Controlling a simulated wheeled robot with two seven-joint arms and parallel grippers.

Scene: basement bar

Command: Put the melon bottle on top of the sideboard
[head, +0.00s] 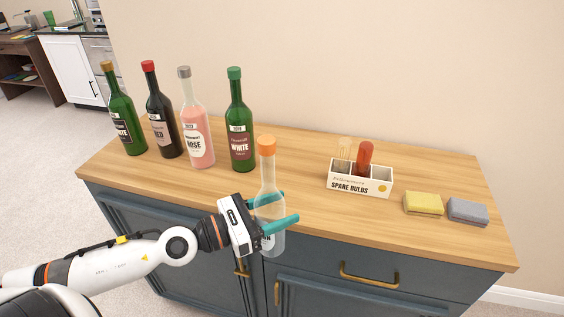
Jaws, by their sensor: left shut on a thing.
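The melon bottle (268,178) is clear with an orange cap and a pale label, mostly covered by a finger, on which only a last "N" shows. My left gripper (275,211) is shut on the bottle's body with its teal fingers and holds it upright. The bottle overlaps the front edge of the sideboard (300,202) in the picture, and its base shows lower than that edge, against the dark blue front. The sideboard has a light wooden top. My right gripper is not in view.
Several wine bottles stand at the back left of the top, the nearest a green one (238,140). A bulb box (360,185), a yellow sponge (423,203) and a grey sponge (467,210) stand to the right. Bare wood shows between the green bottle and the box.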

